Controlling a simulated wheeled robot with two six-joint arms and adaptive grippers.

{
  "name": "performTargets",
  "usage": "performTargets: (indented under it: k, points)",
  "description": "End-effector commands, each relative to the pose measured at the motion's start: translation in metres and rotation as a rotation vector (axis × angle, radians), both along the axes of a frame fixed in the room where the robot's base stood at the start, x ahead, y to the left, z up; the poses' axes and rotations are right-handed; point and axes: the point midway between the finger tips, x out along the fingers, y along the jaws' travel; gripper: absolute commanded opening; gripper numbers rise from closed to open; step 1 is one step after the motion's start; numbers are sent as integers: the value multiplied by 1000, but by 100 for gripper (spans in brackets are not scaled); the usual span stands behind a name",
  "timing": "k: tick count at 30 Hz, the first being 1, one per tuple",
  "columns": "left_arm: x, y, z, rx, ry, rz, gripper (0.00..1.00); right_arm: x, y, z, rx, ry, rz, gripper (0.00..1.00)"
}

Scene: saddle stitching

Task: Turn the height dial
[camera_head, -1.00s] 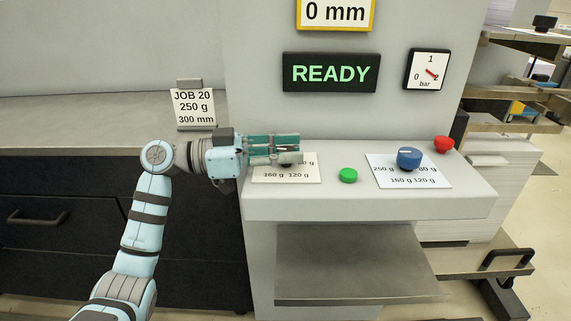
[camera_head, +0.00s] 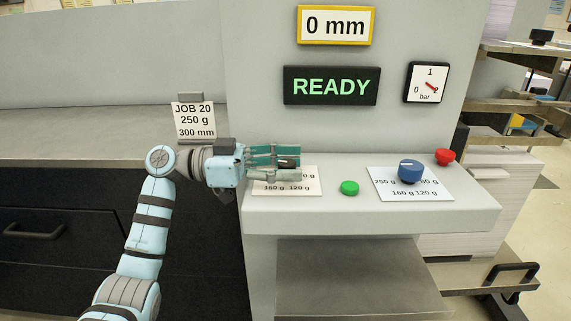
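A dark dial (camera_head: 288,164) sits on the left white label plate (camera_head: 287,188) of the machine's ledge, mostly hidden by my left gripper (camera_head: 290,163). The gripper comes in from the left, its fingers apart, with the dial showing between the fingertips. Contact with the dial cannot be made out. A blue dial (camera_head: 410,171) with a pale mark stands on the right label plate (camera_head: 412,193), which reads 250 g, 80 g, 160 g and 120 g. The yellow-framed display (camera_head: 336,25) reads 0 mm. My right gripper is not in view.
A green button (camera_head: 349,188) lies between the dials and a red button (camera_head: 445,157) at the right. A dark screen (camera_head: 330,86) reads READY beside a bar gauge (camera_head: 425,83). A job card (camera_head: 194,120) reads JOB 20, 250 g, 300 mm. Paper stacks stand at the right.

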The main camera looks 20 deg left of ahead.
Motion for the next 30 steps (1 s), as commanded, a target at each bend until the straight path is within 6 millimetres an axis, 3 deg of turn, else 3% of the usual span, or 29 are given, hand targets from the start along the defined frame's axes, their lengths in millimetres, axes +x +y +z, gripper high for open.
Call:
performTargets:
  k: [8, 18, 21, 30]
  points:
    - [-2, 11, 0, 1, 0, 3, 47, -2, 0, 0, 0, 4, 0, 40]
    - [-24, 96, 0, 1, 1, 5, 47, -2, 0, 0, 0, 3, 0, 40]
    - [-28, 111, 0, 1, 0, 2, 47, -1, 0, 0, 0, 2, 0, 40]
    - [-30, 117, 0, -1, 0, 0, 47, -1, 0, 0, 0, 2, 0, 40]
